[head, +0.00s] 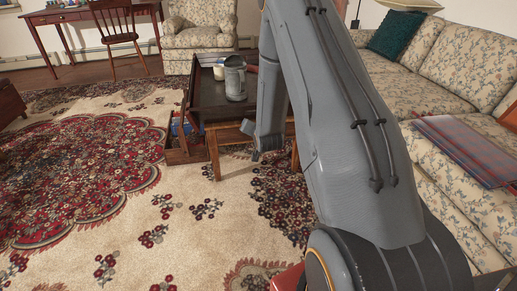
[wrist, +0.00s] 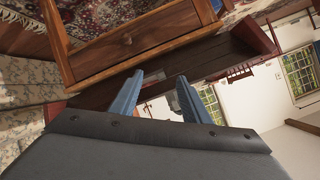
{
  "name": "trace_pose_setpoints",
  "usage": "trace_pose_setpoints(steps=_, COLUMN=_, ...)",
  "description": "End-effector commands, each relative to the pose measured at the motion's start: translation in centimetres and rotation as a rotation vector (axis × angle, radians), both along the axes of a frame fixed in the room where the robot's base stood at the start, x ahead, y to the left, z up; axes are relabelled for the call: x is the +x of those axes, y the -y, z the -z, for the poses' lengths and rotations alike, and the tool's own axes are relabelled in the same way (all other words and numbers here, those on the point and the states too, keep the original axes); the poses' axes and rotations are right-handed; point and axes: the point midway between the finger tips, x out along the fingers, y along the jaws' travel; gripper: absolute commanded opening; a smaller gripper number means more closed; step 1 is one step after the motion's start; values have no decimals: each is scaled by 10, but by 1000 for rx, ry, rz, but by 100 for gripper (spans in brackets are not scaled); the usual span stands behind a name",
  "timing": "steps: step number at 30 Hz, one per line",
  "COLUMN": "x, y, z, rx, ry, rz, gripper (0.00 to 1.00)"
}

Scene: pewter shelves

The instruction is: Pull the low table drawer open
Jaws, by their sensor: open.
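The low table (head: 216,128) stands on the rug ahead, with a dark top and a lighter wooden frame. At its left side a low wooden drawer (head: 186,156) appears to stick out, with blue and red things in it. In the wrist view a wooden drawer front (wrist: 155,34) with a small round knob (wrist: 127,41) shows tilted, close beyond the fingers. My gripper (wrist: 160,76) is open, its two blue fingers apart with nothing seen between them and away from the knob. In the head view my gripper (head: 264,150) is at the table's near side, partly hidden by my arm.
A grey metal mug (head: 235,78) and a pale cup (head: 219,72) stand on the table. A floral sofa (head: 458,66) is at the right, a floral armchair (head: 200,34) behind. The patterned rug (head: 80,170) at the left is open floor.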

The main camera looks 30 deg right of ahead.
Motion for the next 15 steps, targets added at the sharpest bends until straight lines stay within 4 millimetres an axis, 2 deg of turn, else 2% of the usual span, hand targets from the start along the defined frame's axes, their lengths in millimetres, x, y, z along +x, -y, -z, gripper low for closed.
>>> trace_pose_setpoints(steps=1, x=10, y=11, z=33, rx=12, ry=45, rz=19, gripper=43)
trace_pose_setpoints(steps=6, x=28, y=38, z=91, rx=54, ry=219, rz=69, gripper=43)
trace_pose_setpoints(steps=10, x=32, y=54, z=125, rx=81, ry=333, rz=93, gripper=43)
trace_pose_setpoints(steps=15, x=32, y=65, z=149, rx=102, ry=428, rz=107, gripper=43)
